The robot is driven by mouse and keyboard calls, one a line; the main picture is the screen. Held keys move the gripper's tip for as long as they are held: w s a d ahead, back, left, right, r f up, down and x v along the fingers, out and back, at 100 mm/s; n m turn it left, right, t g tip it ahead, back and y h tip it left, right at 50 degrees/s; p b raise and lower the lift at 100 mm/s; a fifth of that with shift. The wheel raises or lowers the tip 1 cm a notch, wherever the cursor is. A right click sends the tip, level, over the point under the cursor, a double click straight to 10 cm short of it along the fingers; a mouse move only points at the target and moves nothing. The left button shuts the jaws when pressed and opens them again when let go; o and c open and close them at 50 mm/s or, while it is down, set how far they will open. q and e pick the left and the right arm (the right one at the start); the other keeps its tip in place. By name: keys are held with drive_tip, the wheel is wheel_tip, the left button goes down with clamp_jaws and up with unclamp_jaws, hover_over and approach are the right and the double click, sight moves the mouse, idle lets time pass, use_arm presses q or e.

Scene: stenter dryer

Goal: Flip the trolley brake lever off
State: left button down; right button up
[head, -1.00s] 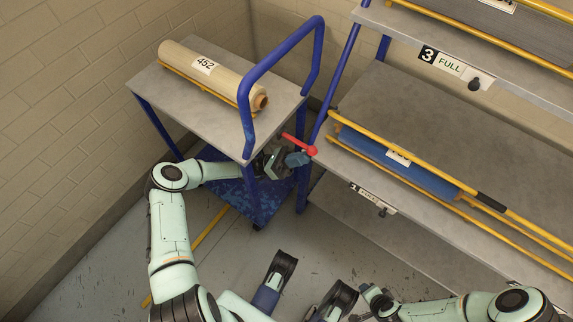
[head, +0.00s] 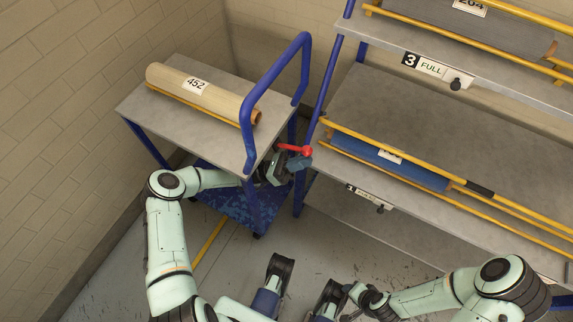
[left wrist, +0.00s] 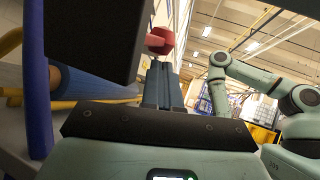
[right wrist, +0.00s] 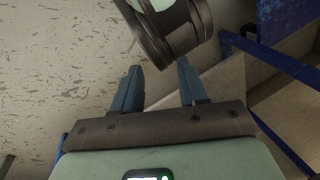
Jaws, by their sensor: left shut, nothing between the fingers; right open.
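The trolley (head: 228,140) has a grey top, blue legs and a blue push handle (head: 277,90). A red brake lever (head: 291,148) with a round red knob sticks out to the right beneath the handle. It lies nearly level in the head view. My left gripper (head: 300,162) is shut and empty, its blue fingertips close under the knob end. The left wrist view shows the red knob (left wrist: 160,40) just beyond the shut fingertips (left wrist: 162,72); I cannot tell whether they touch. My right gripper (right wrist: 155,85) is open and empty, low over the floor, away from the trolley.
A beige roll (head: 200,92) labelled 452 lies on the trolley top. A shelf rack (head: 400,110) with yellow rails and a blue roll (head: 390,165) stands close on the right. A brick wall (head: 90,90) is at left. Floor in front is partly taken by my own parts.

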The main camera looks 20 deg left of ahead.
use_arm(q)
drive_tip(key=shift+f, duration=0.1)
drive_tip(key=v, duration=0.7)
drive_tip(key=shift+a+b, duration=0.2)
drive_tip(key=shift+b, duration=0.15)
use_arm(e)
drive_tip(key=shift+w+d+f, duration=0.3)
drive_tip(key=shift+w+f, duration=0.1)
drive_tip(key=shift+w, duration=0.2)
use_arm(q)
drive_tip(key=shift+f, duration=0.1)
